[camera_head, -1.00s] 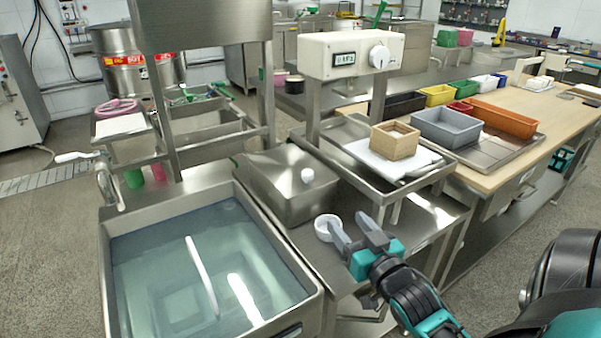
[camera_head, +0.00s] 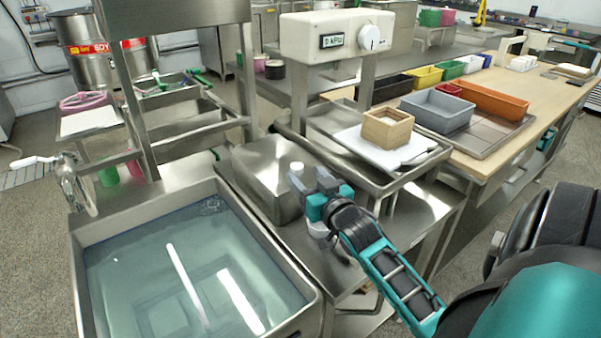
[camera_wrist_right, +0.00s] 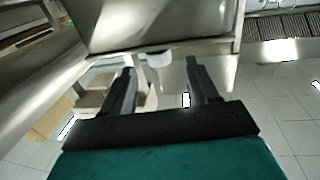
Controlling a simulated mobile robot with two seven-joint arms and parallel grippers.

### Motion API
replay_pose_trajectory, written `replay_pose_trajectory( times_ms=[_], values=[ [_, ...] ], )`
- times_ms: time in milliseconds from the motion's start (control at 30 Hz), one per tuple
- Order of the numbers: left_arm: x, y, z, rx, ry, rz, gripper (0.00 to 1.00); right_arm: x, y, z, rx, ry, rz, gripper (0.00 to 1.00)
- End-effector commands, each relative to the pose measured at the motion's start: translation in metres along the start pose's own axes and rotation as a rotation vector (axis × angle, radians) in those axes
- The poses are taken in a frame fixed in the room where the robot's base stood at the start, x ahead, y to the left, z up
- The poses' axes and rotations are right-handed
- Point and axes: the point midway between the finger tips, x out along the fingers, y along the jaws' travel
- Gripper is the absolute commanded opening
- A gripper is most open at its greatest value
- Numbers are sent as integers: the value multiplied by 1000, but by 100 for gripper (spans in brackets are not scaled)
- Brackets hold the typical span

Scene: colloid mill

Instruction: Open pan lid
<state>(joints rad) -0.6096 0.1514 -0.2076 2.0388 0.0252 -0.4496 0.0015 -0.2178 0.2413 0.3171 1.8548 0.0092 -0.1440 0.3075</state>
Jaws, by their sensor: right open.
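The steel pan (camera_head: 262,178) stands beside the water-filled sink in the head view, with its flat lid on. A white knob (camera_head: 296,167) sticks up from the lid. My right gripper (camera_head: 312,181) is at the pan's right side, its fingertips close to the knob; I cannot tell whether they touch it. In the right wrist view, the two fingers of that gripper (camera_wrist_right: 165,72) are spread apart, with a small white part (camera_wrist_right: 157,60) beyond them. My left gripper is not in view.
The sink (camera_head: 75,262) is left of the pan. A steel tray (camera_head: 350,118) with a wooden box (camera_head: 387,130) is to the right, under a white control box (camera_head: 337,35). Colored bins stand on the wooden bench (camera_head: 484,163) farther right.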

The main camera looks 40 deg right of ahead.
Motion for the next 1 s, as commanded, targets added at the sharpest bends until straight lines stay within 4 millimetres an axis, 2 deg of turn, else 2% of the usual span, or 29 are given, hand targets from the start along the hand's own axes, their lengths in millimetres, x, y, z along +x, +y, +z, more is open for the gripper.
replay_pose_trajectory(
  times_ms=[100, 233, 633, 1000],
  values=[
    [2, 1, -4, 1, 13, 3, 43, 18, 0, 0, -1, 1, 1, 59],
    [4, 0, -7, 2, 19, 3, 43, 30, 0, 0, 0, 0, 0, 59],
    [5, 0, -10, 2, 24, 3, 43, 36, 0, 0, 0, -1, 0, 59],
    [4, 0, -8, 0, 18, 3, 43, 36, 0, 0, 0, -1, 0, 24]
  ],
)
